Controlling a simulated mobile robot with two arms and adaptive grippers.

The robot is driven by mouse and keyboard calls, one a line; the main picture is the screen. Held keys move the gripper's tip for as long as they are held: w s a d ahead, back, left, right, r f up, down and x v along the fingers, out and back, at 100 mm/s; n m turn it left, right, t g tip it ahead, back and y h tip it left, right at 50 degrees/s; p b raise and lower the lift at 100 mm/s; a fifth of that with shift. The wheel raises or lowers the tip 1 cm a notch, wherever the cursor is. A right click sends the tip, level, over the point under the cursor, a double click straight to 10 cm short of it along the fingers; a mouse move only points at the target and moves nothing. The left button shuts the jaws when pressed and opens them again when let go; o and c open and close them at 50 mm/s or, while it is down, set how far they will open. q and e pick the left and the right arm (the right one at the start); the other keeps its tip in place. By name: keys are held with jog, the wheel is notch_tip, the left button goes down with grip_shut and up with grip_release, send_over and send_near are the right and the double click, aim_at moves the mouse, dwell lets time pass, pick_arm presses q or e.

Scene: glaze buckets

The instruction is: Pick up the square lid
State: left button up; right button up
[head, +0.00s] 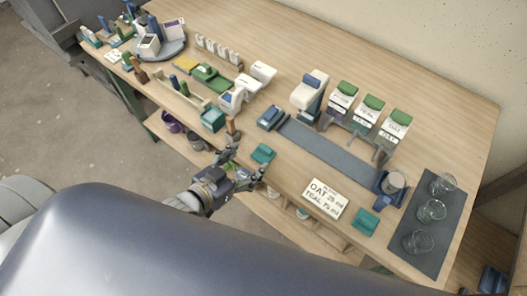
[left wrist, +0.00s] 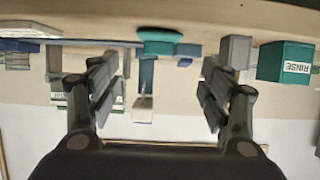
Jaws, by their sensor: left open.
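A small teal square piece (head: 263,154), which looks like the square lid, lies flat near the front edge of the table. A similar teal piece (head: 366,222) lies farther right beside the sign; I cannot tell for sure which is the lid. My left gripper (head: 243,163) is open and empty at the table's front edge, just short of the nearer teal piece and apart from it. In the left wrist view a teal piece with a raised top (left wrist: 160,40) shows ahead, between the spread fingers (left wrist: 158,75). My right gripper is not in view.
A teal RINSE box (left wrist: 287,62) stands to the left in the head view (head: 213,119). A blue device (head: 271,117) and a long grey mat (head: 330,148) lie behind the nearer teal piece. A white sign (head: 325,198) and glass bowls (head: 432,210) are to the right.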

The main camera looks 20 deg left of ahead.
aim_at(264, 151)
pick_arm(q)
jog(key=shift+p+x, duration=0.55)
jog(key=shift+x, duration=2.95)
jog(key=shift+s+d+f, duration=0.1)
jog(key=shift+s+f, duration=0.05)
jog(key=c, duration=0.9)
